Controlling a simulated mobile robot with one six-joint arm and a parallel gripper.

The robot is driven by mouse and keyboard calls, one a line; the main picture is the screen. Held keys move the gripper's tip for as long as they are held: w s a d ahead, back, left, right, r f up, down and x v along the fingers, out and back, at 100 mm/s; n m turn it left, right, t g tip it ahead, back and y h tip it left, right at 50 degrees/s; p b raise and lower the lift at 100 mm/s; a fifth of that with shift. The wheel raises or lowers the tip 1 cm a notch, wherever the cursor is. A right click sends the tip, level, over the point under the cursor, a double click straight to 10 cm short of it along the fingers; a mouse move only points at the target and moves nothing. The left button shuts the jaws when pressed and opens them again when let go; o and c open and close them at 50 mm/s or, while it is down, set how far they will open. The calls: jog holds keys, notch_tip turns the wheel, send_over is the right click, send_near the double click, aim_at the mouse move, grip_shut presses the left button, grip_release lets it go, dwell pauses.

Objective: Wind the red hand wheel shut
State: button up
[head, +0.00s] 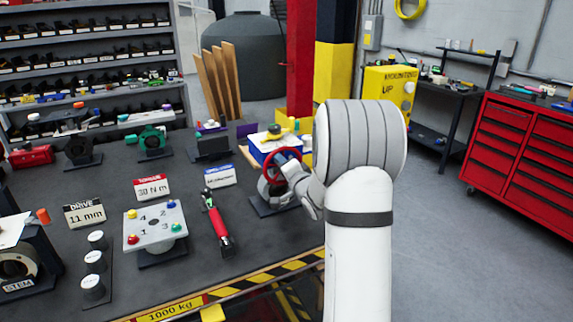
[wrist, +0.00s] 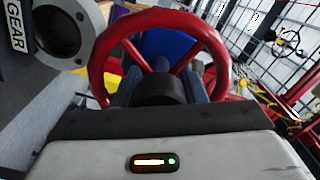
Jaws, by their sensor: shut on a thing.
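The red hand wheel (head: 268,162) stands on a grey valve body (head: 270,190) on the dark bench, in the middle of the head view. In the wrist view the wheel (wrist: 160,17) fills the upper middle, its rim arching over spokes and a central hub. My gripper (head: 290,165) reaches the wheel from the right. In the wrist view the fingers of my gripper (wrist: 158,78) sit inside the rim, on either side of the wheel's middle, and are shut on it. The exact contact is partly hidden by the dark part in front.
A red-handled tool (head: 219,225) and a grey numbered plate (head: 155,226) lie left of the valve. A blue label card (head: 220,176) stands behind the tool. In the wrist view a grey block marked GEAR (wrist: 40,80) is close on the left. Open floor is right of the bench.

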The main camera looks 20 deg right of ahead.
jog(key=o, duration=0.7)
jog(key=shift+s, duration=0.15)
jog(key=s+b, duration=0.1)
jog(key=s, duration=0.6)
jog(key=shift+s+d+b, duration=0.2)
jog(key=shift+s+b, duration=0.1)
jog(key=shift+b, duration=0.05)
jog(key=shift+a, duration=0.1)
